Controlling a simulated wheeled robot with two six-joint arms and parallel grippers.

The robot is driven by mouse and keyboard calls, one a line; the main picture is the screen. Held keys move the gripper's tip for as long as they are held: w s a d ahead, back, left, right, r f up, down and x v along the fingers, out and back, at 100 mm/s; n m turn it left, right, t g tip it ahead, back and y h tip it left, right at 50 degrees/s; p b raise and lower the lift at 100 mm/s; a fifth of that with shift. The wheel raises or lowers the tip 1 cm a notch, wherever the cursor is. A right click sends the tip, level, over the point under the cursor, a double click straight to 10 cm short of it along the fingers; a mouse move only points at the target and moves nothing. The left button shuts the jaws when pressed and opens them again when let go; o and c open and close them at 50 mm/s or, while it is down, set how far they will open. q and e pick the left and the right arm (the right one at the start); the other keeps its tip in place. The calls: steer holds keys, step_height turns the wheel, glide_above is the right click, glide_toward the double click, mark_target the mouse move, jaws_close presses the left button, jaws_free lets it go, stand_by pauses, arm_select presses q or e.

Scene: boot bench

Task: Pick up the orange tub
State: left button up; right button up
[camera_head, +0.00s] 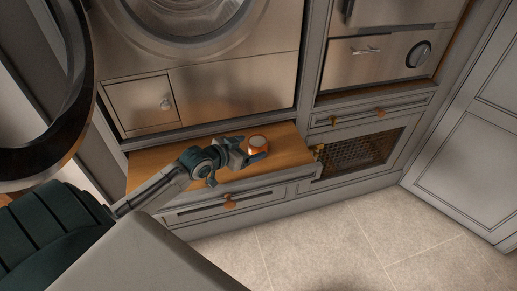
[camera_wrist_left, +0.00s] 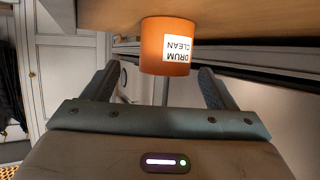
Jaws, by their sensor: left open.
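The orange tub (camera_head: 257,145) stands on a wooden pull-out shelf (camera_head: 290,154) below the washing machine in the head view. In the left wrist view the orange tub (camera_wrist_left: 152,47) appears upside down, with a white label reading "DRUM CLEAN". My left gripper (camera_head: 245,151) is at the tub in the head view. In the left wrist view my left gripper (camera_wrist_left: 162,82) is open, with one finger on each side of the tub's line and visible gaps to it. The tub's far side is hidden. My right gripper is not in view.
The washing machine (camera_head: 215,85) rises behind the shelf. A cabinet with a mesh front (camera_head: 355,155) stands to the right. The tiled floor (camera_head: 330,240) in front is clear.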

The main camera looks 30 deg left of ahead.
mark_target(257, 143)
arm_select(q)
steer(key=x, duration=0.4)
steer(key=shift+w+a+f, duration=0.1)
steer(key=shift+w+a, duration=0.1)
steer(key=shift+w, duration=0.4)
steer(key=shift+c, duration=1.1)
steer(key=c, duration=0.9)
